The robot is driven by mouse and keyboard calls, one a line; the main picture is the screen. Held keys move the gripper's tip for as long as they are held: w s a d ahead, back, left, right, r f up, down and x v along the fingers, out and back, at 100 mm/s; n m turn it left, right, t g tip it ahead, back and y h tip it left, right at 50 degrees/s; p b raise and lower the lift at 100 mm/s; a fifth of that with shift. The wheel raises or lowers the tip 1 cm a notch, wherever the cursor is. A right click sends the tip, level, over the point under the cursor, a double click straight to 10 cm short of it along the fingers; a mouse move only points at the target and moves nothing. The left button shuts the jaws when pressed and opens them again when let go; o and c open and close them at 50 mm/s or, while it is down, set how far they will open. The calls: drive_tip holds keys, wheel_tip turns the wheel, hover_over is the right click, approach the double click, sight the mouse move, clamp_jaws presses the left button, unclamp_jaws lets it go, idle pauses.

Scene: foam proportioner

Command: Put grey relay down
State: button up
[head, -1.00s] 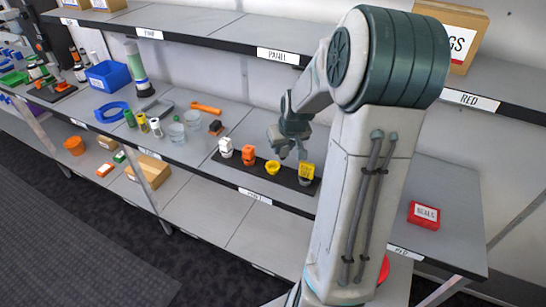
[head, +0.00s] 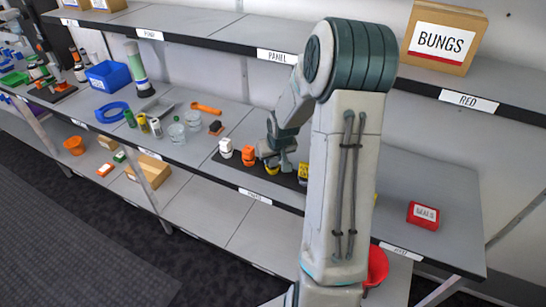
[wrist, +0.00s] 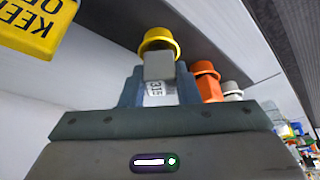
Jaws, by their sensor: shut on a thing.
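My gripper (head: 277,157) is over the dark strip (head: 289,181) on the middle shelf, close to the yellow cup-shaped piece (head: 271,170). In the wrist view its two fingers are shut on the grey relay (wrist: 159,67), a small block with a white label reading 315. The yellow piece (wrist: 159,42) shows just beyond the relay; I cannot tell whether they touch. In the head view the relay is hard to make out against the gripper.
Orange (head: 249,155) and white (head: 225,148) pieces stand left along the strip. A yellow lettered block (head: 303,173) stands at right, partly behind my arm; it looms upper left in the wrist view (wrist: 35,28). A red box (head: 423,215) sits farther right.

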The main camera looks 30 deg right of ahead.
drive_tip(key=o, duration=1)
drive_tip(key=shift+c, duration=0.2)
drive_tip(key=d+v, duration=0.1)
drive_tip(key=v, duration=0.9)
drive_tip(key=s+a+r, duration=0.4)
drive_tip(key=s+a, duration=0.4)
drive_tip(key=s, duration=0.2)
drive_tip(key=s+a+r+n+g, duration=0.1)
drive_tip(key=s+a+r, duration=0.4)
drive_tip(key=s+a, duration=0.3)
drive_tip(key=s, duration=0.3)
drive_tip(key=shift+s+r+y, duration=0.2)
drive_tip(key=shift+s+y, duration=0.1)
drive_tip(key=shift+a, duration=0.15)
